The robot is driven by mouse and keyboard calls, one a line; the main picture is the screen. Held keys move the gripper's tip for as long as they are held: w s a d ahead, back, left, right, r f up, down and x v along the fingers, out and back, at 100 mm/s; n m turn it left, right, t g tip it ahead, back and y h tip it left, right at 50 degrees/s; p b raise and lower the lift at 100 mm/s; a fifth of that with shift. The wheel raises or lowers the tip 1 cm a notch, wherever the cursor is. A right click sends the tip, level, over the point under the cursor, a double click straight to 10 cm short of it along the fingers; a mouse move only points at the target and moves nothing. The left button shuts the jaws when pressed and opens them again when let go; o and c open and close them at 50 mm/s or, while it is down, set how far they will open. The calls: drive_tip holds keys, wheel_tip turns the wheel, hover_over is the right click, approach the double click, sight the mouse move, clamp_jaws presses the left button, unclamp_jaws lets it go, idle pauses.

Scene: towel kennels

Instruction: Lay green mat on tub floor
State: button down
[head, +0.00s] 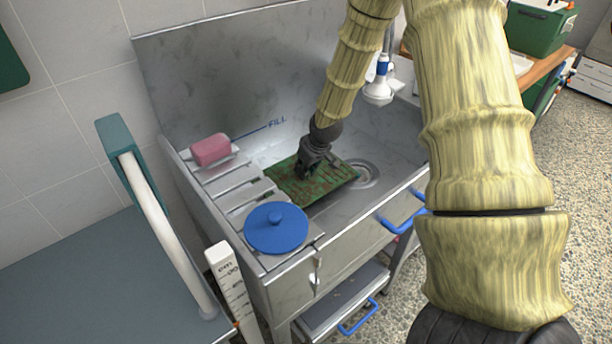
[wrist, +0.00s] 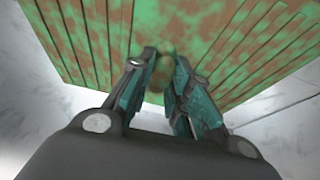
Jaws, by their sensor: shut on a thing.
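The green mat (head: 322,190), mottled with brown and ribbed, is inside the metal tub (head: 390,150). It looks flat and close to the tub floor, but I cannot tell if all of it touches. It also fills the upper part of the wrist view (wrist: 230,40). My gripper (head: 305,170) reaches down into the tub and is shut on the mat near its edge. In the wrist view the two fingertips (wrist: 162,75) come close together at the mat. The round drain (head: 366,174) shows just right of the mat.
A pink sponge (head: 210,150) and a blue round lid (head: 276,228) rest on the slatted left ledge. A white shower head (head: 378,92) hangs at the back right. A white measuring post (head: 228,278) and a grey table (head: 90,280) stand left. Blue handles (head: 398,222) stick out in front.

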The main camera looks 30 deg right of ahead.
drive_tip(key=shift+f, duration=1.6)
drive_tip(key=shift+f, duration=0.15)
drive_tip(key=c, duration=1.3)
unclamp_jaws()
drive_tip(key=shift+v, duration=6.1)
drive_tip(key=shift+w, duration=0.1)
